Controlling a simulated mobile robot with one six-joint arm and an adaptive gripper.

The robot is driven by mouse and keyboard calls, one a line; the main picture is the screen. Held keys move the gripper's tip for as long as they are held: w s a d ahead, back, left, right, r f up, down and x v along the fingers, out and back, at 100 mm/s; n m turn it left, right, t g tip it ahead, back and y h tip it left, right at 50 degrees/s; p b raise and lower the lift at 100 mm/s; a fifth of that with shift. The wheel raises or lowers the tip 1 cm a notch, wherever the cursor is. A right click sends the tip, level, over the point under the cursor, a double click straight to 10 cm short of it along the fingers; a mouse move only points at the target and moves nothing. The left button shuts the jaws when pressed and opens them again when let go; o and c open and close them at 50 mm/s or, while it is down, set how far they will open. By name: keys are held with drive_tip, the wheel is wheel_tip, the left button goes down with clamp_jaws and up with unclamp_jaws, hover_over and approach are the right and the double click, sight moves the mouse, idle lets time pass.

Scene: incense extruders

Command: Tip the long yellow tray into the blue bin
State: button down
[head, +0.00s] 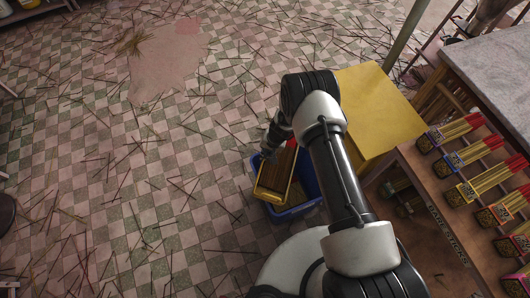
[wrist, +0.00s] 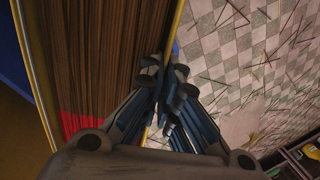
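The long yellow tray (head: 267,194) is over the blue bin (head: 307,184) in the head view. Brown sticks fill it, and their red ends show near one end. In the wrist view the tray's yellow rim (wrist: 35,75) frames the sticks (wrist: 95,60). My gripper (head: 271,150) is at the tray's left long side. In the wrist view its fingers (wrist: 167,88) are closed together at the side rim, with the tray between them and the bin. The tray covers much of the bin's opening. The exact tilt is hard to tell. A dark blue patch at the wrist view's left edge may be the bin.
A yellow-topped block (head: 375,105) stands just behind and right of the bin. A wooden rack (head: 425,225) with several boxes of coloured sticks is at the right, beside a grey-topped table (head: 495,75). The tiled floor (head: 130,190) at left is open, strewn with loose sticks.

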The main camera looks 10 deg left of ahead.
sight(281, 162)
drive_tip(key=shift+w+d+r, duration=0.1)
drive_tip(key=y+p, duration=0.2)
drive_tip(key=p, duration=0.1)
drive_tip(key=shift+d+r+p, duration=0.15)
drive_tip(key=shift+d+p, duration=0.05)
drive_tip(key=shift+p, duration=0.1)
drive_tip(key=shift+d+r+t+y+p, duration=0.25)
drive_tip(key=shift+d+y+p, duration=0.35)
drive_tip(key=shift+y, duration=0.6)
drive_tip(key=d+y+b, duration=0.2)
drive_tip(key=y, duration=0.1)
drive_tip(key=shift+d+r, duration=0.1)
drive_tip(key=shift+r, duration=0.15)
drive_tip(key=y+b, duration=0.1)
drive_tip(key=d+y+b, duration=0.1)
drive_tip(key=shift+d+r+b, duration=0.25)
drive_tip(key=shift+r+b, duration=0.05)
drive_tip(key=shift+s+d+r+t+y+b, duration=0.1)
drive_tip(key=shift+d+r+t+y+b, duration=0.05)
drive_tip(key=shift+d+y+b, duration=0.15)
drive_tip(key=shift+s+d+r+t+y+b, duration=0.1)
drive_tip(key=shift+d+y+b, duration=0.05)
drive_tip(key=shift+d+y, duration=0.2)
drive_tip(key=shift+d+r+y, duration=0.35)
drive_tip(key=shift+d+y, duration=0.1)
drive_tip(key=shift+y, duration=0.2)
